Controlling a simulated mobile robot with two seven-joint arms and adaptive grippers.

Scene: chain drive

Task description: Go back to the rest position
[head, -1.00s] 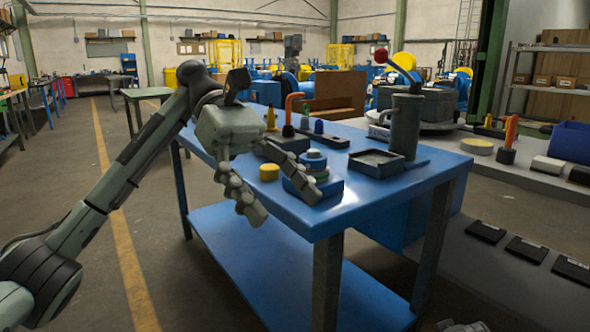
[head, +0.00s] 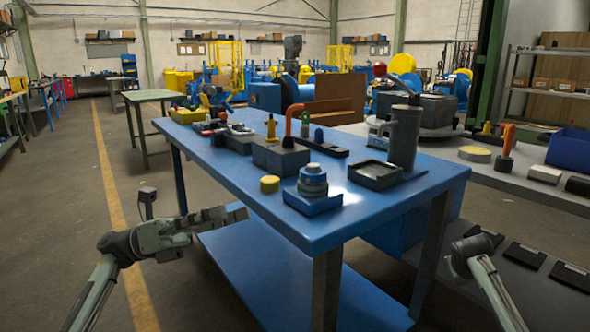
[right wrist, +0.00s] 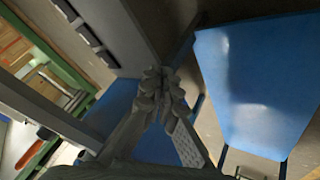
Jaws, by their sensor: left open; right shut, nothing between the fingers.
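My left gripper (head: 228,213) is low beside the left edge of the blue table (head: 350,208) in the head view, its fingers pointing right. It is open and nothing shows between its fingers. Part of my right arm shows low at the right of the head view. In the right wrist view my right gripper (right wrist: 161,84) is shut and empty, its fingertips together in front of a blue surface and the grey floor. It touches nothing that I can make out.
On the table stand a stack of round parts on a blue base (head: 312,190), a yellow disc (head: 270,184), a dark tray (head: 375,175) and a grey cylinder (head: 404,136). A grey bench (head: 535,186) is on the right. Open floor (head: 60,220) lies on the left.

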